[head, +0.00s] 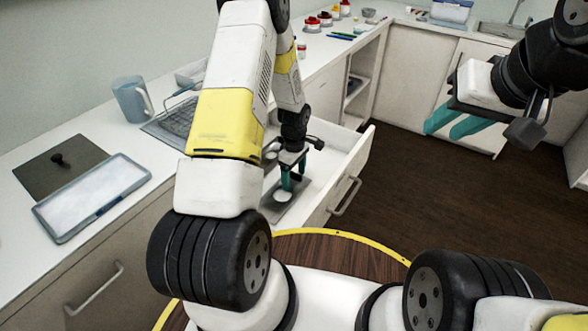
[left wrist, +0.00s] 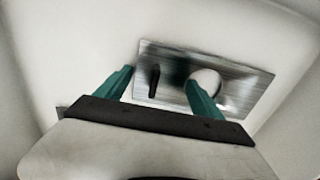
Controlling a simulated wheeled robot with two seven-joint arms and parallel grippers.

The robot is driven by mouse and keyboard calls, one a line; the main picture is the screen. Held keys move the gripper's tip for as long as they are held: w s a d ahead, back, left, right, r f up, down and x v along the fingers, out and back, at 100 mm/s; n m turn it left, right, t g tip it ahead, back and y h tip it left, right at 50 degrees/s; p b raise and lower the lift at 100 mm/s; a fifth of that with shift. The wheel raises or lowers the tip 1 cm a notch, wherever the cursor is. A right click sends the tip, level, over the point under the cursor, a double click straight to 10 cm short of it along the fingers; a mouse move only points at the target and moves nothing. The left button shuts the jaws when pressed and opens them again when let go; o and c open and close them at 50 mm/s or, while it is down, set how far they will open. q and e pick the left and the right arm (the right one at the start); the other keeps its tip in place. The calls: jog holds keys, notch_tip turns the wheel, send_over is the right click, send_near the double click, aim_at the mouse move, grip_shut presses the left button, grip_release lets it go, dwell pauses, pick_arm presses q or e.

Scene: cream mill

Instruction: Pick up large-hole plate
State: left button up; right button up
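The large-hole plate (left wrist: 225,75) is a grey metal rectangle lying in the open white drawer. The left wrist view shows its round hole and an upright dark handle (left wrist: 153,80). In the head view the plate (head: 295,212) is partly hidden by my left gripper (head: 293,180). The gripper points down into the drawer over the plate. In the left wrist view its teal fingers (left wrist: 160,78) are apart, with the handle between them; I cannot tell whether they touch it. My right gripper (head: 442,131) is raised over the floor, fingers apart and empty.
The open drawer (head: 352,160) has walls around my left gripper. A grey plate with a knob (head: 72,178), a white-filled tray (head: 92,199) and a blue-grey mug (head: 130,100) stand on the left counter. Jars and pens lie farther back. The floor at right is clear.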

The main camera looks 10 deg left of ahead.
pick_arm(q)
jog(key=c, duration=0.8)
jog(key=shift+r, duration=0.1)
notch_tip(320, 180, up, 10)
jog(key=shift+f, duration=0.1)
dwell(0.8)
